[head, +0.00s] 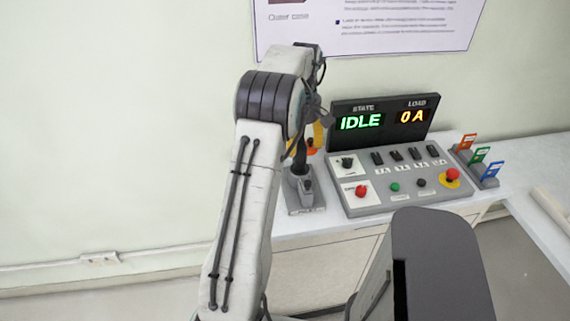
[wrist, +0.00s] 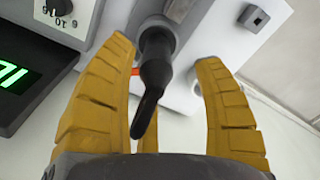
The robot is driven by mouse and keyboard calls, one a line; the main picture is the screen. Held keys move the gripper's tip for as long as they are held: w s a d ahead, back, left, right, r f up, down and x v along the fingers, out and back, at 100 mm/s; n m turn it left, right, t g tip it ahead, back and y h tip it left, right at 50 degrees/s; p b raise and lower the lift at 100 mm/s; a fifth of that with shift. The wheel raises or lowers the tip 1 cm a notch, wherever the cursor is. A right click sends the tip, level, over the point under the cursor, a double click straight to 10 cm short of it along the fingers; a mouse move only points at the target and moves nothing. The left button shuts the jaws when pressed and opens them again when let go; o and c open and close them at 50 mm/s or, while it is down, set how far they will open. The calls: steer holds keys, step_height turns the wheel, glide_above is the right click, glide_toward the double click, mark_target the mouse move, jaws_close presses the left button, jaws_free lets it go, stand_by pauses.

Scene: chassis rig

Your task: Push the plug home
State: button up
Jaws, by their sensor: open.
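The black plug (wrist: 154,72) hangs between my gripper's fingers in the wrist view, its grey collared end at a pale panel and its dark tail towards my palm. I cannot tell how deep it sits. My gripper (wrist: 165,50) is open, with yellow fingers on both sides of the plug and visible gaps to it. In the head view my gripper (head: 312,142) is partly hidden by my arm, above a grey socket stand (head: 305,195) at the left of the console. A dark upright part, perhaps the plug, shows there.
The console (head: 395,180) has switches, a red knob and a yellow-red emergency button (head: 451,177). Its display (head: 383,119) reads IDLE and 0 A. A rack of coloured tags (head: 478,160) stands at the right.

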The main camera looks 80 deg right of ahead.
mark_target(300, 161)
steer(key=shift+d+f+p, duration=0.15)
steer(key=shift+f+p, duration=0.05)
steer(key=shift+f, duration=1.7)
steer(key=shift+d+f+p, duration=0.1)
steer(key=shift+f+p, duration=0.05)
steer(key=shift+f, duration=1.75)
steer(key=shift+c, duration=0.4)
jaws_close()
